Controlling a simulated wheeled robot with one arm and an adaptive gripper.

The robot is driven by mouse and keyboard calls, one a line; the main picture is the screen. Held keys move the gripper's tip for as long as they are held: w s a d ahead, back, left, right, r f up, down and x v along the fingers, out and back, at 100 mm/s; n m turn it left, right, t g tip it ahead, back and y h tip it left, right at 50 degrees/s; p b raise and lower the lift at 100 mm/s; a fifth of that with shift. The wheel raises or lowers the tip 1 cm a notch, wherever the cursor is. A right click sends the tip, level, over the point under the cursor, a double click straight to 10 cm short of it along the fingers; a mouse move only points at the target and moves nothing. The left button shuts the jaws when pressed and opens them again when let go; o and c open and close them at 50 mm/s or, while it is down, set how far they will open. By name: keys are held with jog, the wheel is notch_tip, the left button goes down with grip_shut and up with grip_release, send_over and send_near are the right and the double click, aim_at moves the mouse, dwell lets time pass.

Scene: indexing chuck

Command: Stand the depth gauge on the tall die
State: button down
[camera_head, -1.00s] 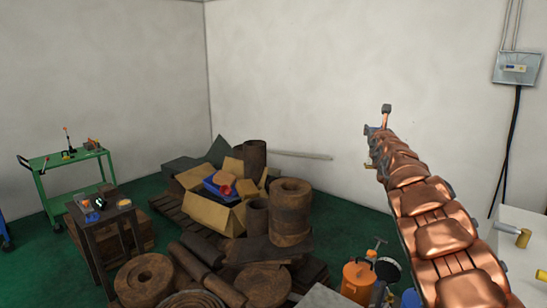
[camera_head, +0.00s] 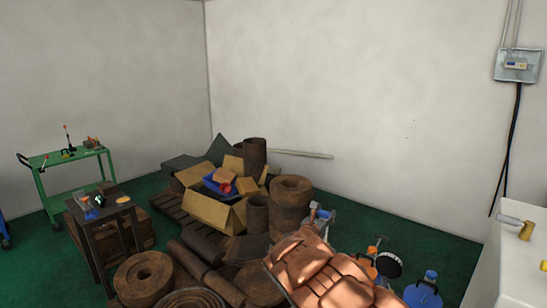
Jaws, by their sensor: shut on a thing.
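My copper-coloured arm reaches up from the bottom of the head view. My gripper (camera_head: 319,213) is at its far end, small and partly hidden by the arm. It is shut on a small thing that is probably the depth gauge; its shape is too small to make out. I cannot pick out the tall die for certain. The gripper shows in front of the brown cylinders, with the floor to its right.
A scrap heap with a cardboard box (camera_head: 212,210) and rusty cylinders (camera_head: 290,205) fills the middle. A small dark table (camera_head: 110,213) and a green cart (camera_head: 62,162) stand left. A blue can (camera_head: 423,292) and a dark round disc (camera_head: 388,264) are low right, near a white surface (camera_head: 505,260).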

jog(key=s+f+m+g+h+b, duration=0.15)
jog(key=s+f, duration=0.25)
jog(key=s, duration=0.7)
jog(key=s+f+m+g+h, duration=0.3)
jog(key=s+f, duration=0.1)
jog(key=s, duration=0.6)
notch_tip(320, 180, up, 14)
jog(key=w+d+n+t+y, duration=0.1)
jog(key=w+n+t+y, duration=0.1)
jog(key=n+t+y, duration=0.4)
jog(key=shift+w+n+y, duration=0.15)
jog(key=shift+n+y, duration=0.5)
jog(key=shift+y, duration=0.6)
jog(key=shift+f, duration=0.15)
